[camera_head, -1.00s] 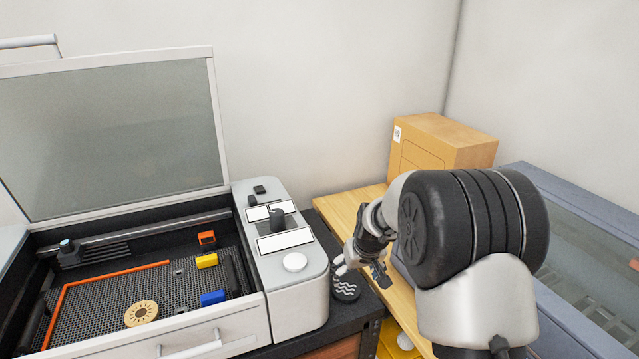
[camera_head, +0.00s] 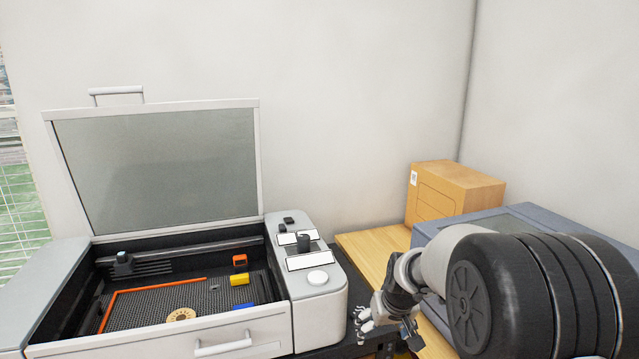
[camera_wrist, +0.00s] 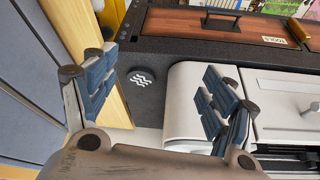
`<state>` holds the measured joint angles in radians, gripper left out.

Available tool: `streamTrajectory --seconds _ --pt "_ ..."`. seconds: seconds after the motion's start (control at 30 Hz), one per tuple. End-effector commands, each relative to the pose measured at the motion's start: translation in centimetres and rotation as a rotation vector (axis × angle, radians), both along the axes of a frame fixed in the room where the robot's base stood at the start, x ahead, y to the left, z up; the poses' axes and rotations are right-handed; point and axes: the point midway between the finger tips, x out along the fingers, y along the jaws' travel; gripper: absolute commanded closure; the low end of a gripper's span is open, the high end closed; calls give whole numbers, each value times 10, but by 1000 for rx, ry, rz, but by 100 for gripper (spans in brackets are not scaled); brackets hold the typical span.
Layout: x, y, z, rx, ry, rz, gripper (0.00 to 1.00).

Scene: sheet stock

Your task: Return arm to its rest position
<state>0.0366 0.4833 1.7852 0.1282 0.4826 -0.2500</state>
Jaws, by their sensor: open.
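My gripper (camera_head: 385,318) hangs at the right of the white machine in the head view, low beside its control panel. In the wrist view my gripper (camera_wrist: 160,100) has its two blue-padded fingers wide apart with nothing between them. Below the fingers are the dark bench top and a black round pad with white wavy lines (camera_wrist: 142,78). My arm is bent at the right of the head view, with its large black joint in front.
The machine's lid (camera_head: 160,170) stands open. Its bed holds a round tan disc (camera_head: 181,314), a yellow block (camera_head: 242,308) and an orange piece (camera_head: 240,261). A cardboard box (camera_head: 452,192) sits on the wooden table (camera_head: 375,245). A grey-blue machine (camera_head: 480,222) is at right.

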Motion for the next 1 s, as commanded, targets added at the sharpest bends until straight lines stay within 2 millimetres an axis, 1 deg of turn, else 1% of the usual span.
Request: streamTrajectory --seconds 0.03,0.17,0.27,0.33,0.37,0.4,0.47,0.5,0.57,0.6,0.67,0.7,0.77,0.8,0.9,1.0 --pt "-8 1 10 1 -2 -1 23" --pt "-31 3 38 3 -4 -6 23" --pt "-55 5 61 5 -4 -12 23" --pt "-76 6 79 6 -6 -16 23" --pt "-87 6 87 6 -8 -20 23" --pt "-103 7 98 6 -8 -24 23" --pt "-130 8 113 6 -9 -30 23" --pt "-149 9 121 6 -9 -36 23" --pt "-177 9 132 6 -9 -44 23" --pt "-196 9 137 6 -10 -49 23" --pt "-224 9 143 5 -10 -58 23" --pt "-243 9 145 5 -11 -66 23" --pt "-269 8 146 2 -12 -74 23" --pt "-286 8 146 2 -12 -81 23" --pt "-319 7 142 1 -13 -96 23" --pt "-342 6 137 -2 -12 -106 23"
